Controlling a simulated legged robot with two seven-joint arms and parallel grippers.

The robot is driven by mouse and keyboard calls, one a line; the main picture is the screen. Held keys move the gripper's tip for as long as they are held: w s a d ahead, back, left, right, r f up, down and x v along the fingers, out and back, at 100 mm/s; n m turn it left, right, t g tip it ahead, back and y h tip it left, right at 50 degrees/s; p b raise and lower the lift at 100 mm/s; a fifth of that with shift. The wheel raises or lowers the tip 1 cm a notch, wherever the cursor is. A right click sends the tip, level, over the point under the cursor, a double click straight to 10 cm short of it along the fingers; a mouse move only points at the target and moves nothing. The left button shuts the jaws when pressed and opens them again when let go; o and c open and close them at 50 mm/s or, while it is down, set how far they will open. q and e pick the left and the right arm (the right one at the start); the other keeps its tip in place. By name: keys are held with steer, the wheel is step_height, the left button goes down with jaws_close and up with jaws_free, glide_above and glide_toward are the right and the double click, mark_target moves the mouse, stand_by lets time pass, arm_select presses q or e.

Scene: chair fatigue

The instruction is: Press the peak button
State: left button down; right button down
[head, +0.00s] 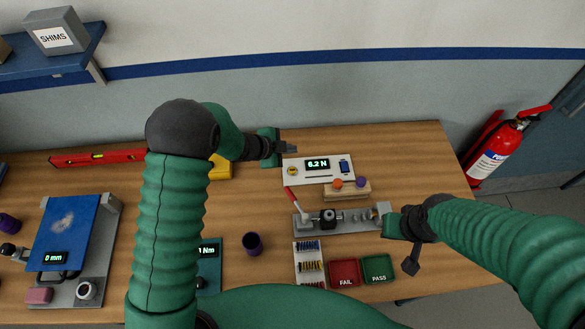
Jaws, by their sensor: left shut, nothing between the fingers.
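My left gripper (289,149) is shut and empty, at the panel's back left corner. Whether it touches the panel is unclear. My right gripper (390,224) is at the right end of a grey lever fixture (340,220); its fingers are hard to make out.
A wooden block (346,192) with orange and purple knobs sits in front of the panel. A red FAIL tray (344,273), a green PASS tray (377,268) and a dark cup (252,243) are nearer. A red level (98,158) lies at back left. Bare wood shows right of the panel.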

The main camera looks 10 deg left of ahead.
arm_select(q)
steer(key=b, duration=0.7)
glide_above(290, 172)
step_height(290, 172, down, 8)
steer(key=shift+w+r, duration=0.1)
steer(key=shift+w, duration=0.05)
steer(key=shift+f+b, duration=0.45)
steer(key=shift+f, duration=0.05)
steer(key=shift+f, duration=0.1)
stand_by(1.0)
steer(key=shift+f, duration=0.3)
steer(key=shift+f+b, duration=0.35)
steer(key=shift+b, duration=0.05)
stand_by(0.5)
stand_by(0.3)
steer(key=shift+r+p, duration=0.8)
steer(key=shift+p, duration=0.05)
